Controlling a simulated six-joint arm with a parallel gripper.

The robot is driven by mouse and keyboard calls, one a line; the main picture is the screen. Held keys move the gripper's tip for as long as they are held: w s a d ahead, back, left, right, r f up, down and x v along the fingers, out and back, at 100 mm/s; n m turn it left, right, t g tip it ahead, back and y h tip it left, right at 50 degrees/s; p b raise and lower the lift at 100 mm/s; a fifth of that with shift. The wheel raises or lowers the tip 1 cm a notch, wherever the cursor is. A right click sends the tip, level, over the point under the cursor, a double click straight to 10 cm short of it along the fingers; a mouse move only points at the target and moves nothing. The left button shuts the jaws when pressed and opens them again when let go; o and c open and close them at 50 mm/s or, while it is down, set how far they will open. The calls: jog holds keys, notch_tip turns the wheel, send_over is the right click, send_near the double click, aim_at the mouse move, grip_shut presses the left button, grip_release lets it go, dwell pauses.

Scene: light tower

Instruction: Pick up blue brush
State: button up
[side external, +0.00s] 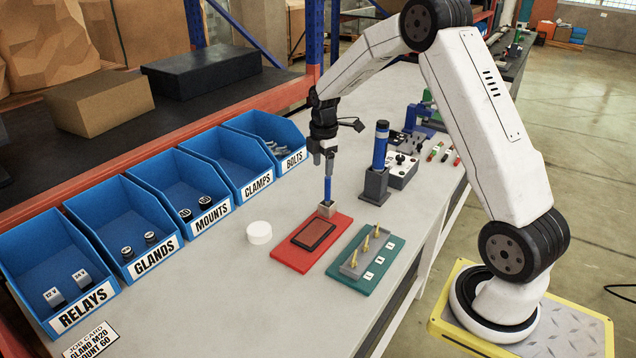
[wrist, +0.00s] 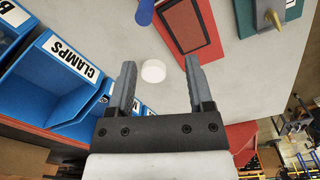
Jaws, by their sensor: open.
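My gripper (side external: 325,155) hangs just above the brush's top in the side view, fingers pointing down. In the wrist view my gripper (wrist: 160,63) is open with nothing between its fingers. A blue rounded end, which looks like the brush (wrist: 145,12), shows there at the top edge, beyond the fingertips. Most of it is cut off by the frame.
A white puck (side external: 259,233) lies left of the red mat. A teal board (side external: 365,285) with brass pins is to the right. A blue-topped post (side external: 380,145) in a grey base stands close right of my gripper. Blue bins (side external: 130,215) line the left.

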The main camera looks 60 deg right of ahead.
aim_at(327, 199)
jog(key=shift+w+d+f+n, duration=0.2)
jog(key=shift+d+n, duration=0.2)
jog(key=shift+d, duration=0.4)
jog(key=shift+w+d+f+n, duration=0.15)
jog(key=shift+d+n, duration=0.25)
jog(key=shift+d, duration=0.4)
jog(key=shift+f, duration=0.1)
jog(key=shift+f, duration=1.2)
jog(key=shift+f, duration=0.1)
jog(key=shift+s+a+f, duration=0.1)
jog(key=shift+s+f, duration=0.05)
jog(key=shift+f, duration=2.35)
jog(key=shift+c, duration=0.2)
grip_shut()
